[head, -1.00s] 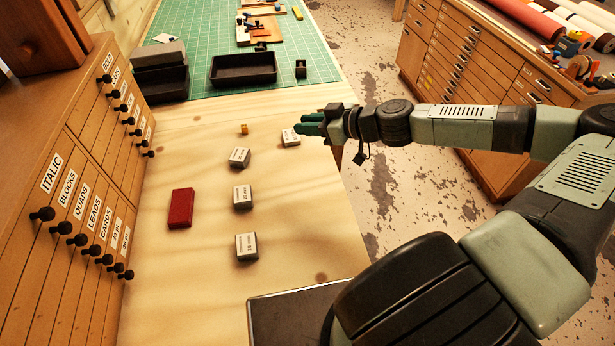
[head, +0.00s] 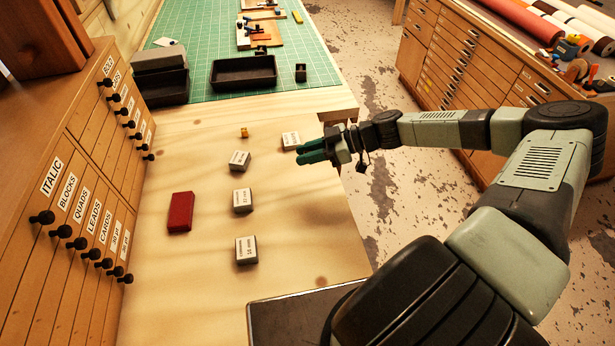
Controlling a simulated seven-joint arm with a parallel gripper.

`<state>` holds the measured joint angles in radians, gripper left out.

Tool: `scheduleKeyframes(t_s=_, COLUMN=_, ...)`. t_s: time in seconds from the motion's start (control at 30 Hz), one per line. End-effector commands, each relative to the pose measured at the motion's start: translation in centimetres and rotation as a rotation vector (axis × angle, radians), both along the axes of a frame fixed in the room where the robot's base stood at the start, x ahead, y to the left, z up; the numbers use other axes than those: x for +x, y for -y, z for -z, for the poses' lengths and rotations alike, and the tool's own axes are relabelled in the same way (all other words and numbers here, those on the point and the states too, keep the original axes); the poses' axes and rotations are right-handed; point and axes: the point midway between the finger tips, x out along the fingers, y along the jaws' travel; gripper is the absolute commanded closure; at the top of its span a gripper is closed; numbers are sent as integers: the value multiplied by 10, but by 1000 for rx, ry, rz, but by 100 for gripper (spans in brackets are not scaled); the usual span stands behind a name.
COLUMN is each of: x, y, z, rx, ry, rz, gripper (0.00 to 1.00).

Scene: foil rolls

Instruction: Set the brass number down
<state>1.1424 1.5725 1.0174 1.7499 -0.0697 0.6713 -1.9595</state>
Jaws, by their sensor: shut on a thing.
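My gripper (head: 305,152) has dark green fingers and is above the right side of the wooden bench top, close to its edge, pointing left. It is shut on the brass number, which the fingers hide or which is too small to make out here. A small brass-yellow piece (head: 244,132) lies apart on the bench, left of the gripper; I cannot read any shape on it. A labelled grey box (head: 290,140) lies just behind and left of the fingertips; I cannot tell the height of the fingers above the bench.
More labelled grey boxes (head: 240,160), (head: 242,200), (head: 246,250) stand in a column left of the gripper. A red block (head: 180,211) lies farther left. A black tray (head: 244,73) sits on the green mat (head: 215,33) behind. Bare wood (head: 300,215) lies in front of the gripper.

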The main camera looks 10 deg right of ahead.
Motion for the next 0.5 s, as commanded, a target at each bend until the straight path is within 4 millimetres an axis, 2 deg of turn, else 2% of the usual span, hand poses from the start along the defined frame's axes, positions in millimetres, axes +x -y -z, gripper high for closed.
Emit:
scheduleKeyframes(t_s=0.1, x=0, y=-1, z=22, rx=3, ry=-3, rz=2, gripper=100)
scheduleKeyframes(t_s=0.33, x=0, y=-1, z=47, rx=1, ry=-2, rz=1, gripper=100)
scheduleKeyframes(t_s=0.5, x=0, y=-1, z=74, rx=1, ry=-2, rz=1, gripper=100)
